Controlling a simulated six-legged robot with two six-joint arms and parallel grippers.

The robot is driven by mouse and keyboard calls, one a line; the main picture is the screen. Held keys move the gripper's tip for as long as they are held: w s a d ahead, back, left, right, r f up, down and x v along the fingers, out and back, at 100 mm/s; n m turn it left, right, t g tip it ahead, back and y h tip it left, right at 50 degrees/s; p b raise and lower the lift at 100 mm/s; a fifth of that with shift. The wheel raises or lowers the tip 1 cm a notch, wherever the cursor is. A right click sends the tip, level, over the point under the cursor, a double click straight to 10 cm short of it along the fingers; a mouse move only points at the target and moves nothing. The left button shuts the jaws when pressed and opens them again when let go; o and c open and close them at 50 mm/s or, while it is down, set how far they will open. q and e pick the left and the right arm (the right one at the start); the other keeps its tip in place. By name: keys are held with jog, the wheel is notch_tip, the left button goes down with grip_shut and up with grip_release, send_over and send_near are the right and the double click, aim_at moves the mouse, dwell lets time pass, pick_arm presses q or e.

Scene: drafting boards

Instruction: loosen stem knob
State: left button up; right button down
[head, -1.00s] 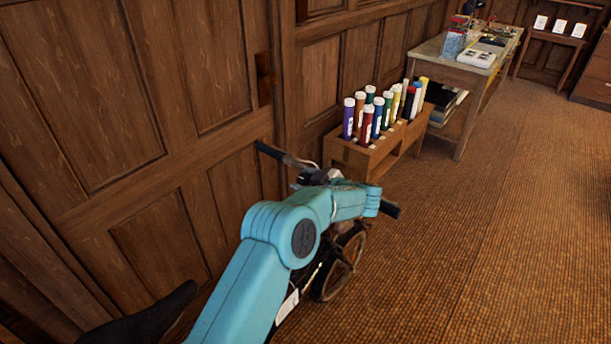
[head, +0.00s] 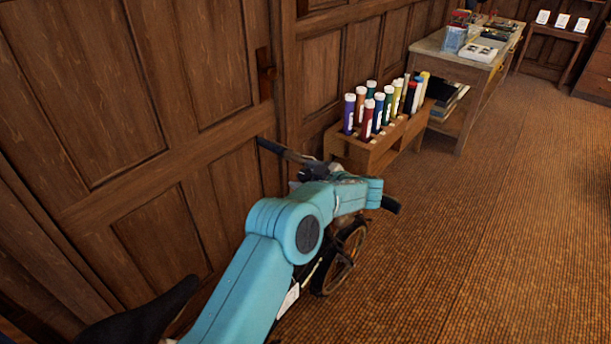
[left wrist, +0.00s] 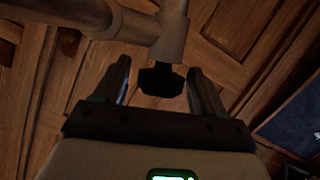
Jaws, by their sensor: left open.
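A bicycle stands against the panelled wall in the head view, with a dark handlebar (head: 272,147) and a wheel (head: 343,262). My turquoise left arm covers much of its front. In the left wrist view, a dark knob (left wrist: 161,80) sits at the lower end of a grey-brown stem (left wrist: 172,38). My left gripper (left wrist: 158,66) is open, with one finger on each side of the knob. Gaps show between knob and fingers, so it is not clamped. In the head view the left fingers are hidden or cannot be made out. My right gripper is in neither view.
A wooden rack (head: 378,158) of coloured tubes stands just beyond the handlebar. A worktable (head: 440,62) with boxes is farther back. A dark saddle (head: 145,315) is at lower left. The carpet (head: 480,230) on the right is clear.

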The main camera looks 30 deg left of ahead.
pick_arm(q)
jog(key=b+v, duration=0.2)
jog(key=v, duration=1.4)
jog(key=shift+r, duration=0.1)
